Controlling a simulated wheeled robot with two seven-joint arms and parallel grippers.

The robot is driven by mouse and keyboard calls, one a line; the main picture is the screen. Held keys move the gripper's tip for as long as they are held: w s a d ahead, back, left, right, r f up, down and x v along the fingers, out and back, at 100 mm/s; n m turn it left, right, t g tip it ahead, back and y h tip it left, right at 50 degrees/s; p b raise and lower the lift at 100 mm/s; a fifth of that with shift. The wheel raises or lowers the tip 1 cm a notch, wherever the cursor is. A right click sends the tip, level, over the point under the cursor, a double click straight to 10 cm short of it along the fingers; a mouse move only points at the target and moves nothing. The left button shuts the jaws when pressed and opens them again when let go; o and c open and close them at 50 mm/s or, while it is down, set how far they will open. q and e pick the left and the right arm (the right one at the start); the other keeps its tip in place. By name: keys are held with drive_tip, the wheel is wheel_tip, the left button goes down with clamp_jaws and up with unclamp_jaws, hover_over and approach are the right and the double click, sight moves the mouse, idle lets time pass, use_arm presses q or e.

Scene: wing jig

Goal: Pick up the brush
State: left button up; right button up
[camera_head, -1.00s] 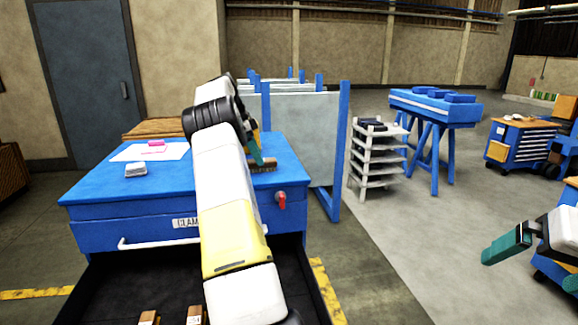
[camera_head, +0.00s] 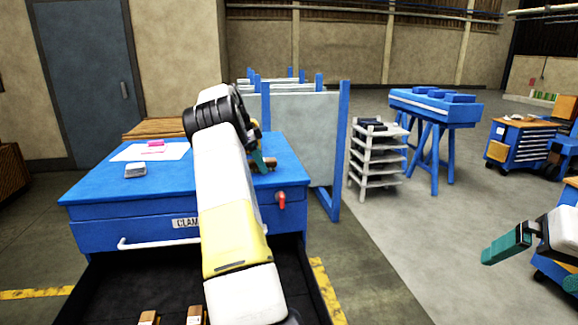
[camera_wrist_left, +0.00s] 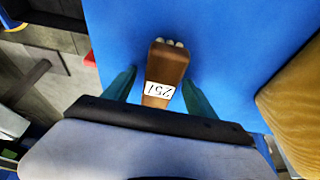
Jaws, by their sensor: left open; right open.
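The brush (camera_wrist_left: 166,66) has a brown wooden handle with a white label and pale bristles at its far end. It lies on the blue top of the cabinet (camera_head: 95,184). In the left wrist view it sits between the two teal fingers of my left gripper (camera_wrist_left: 159,88), with a gap on each side. In the head view the brush (camera_head: 271,164) shows only partly beside a teal fingertip of my left gripper (camera_head: 258,160); my arm hides the rest. My right gripper (camera_head: 508,243) is at the far right, over the floor, away from the brush.
The drawer (camera_head: 110,285) below is open and holds several wooden-handled items. A red knob (camera_head: 281,199) sticks out of the cabinet front. A shelf rack (camera_head: 376,158) stands right.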

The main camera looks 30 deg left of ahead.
use_arm(q)
clamp_jaws()
idle(0.3)
